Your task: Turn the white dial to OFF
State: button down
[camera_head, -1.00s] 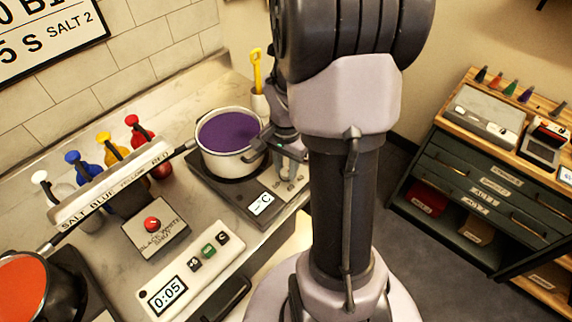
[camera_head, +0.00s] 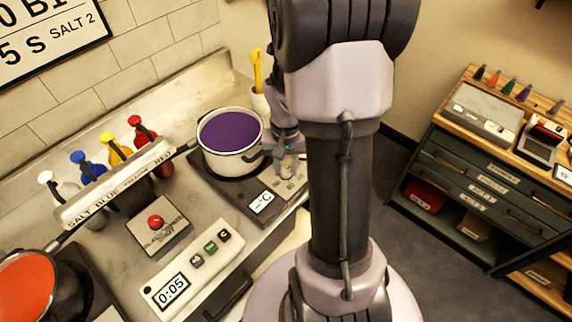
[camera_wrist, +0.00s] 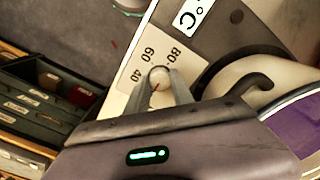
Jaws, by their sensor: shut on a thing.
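In the head view my gripper (camera_head: 287,167) reaches down at the right end of the hot plate (camera_head: 229,197), and the dial is small and partly hidden. The plate's display (camera_head: 262,203) reads "–°C".
A white pot of purple liquid (camera_head: 230,132) stands on the hot plate, its handle close to my gripper. A timer (camera_head: 171,292) reads 0:05. Colored bottles (camera_head: 117,150) stand behind a labeled rack. A pot of orange liquid (camera_head: 25,285) is at left.

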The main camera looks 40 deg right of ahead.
aim_at(286, 170)
dwell(0.4)
jog(key=c, duration=1.1)
grip_release()
jog(key=shift+r, duration=0.15)
notch_tip(286, 170, up, 17)
jog(key=p, duration=0.6)
jog(key=shift+r, duration=0.1)
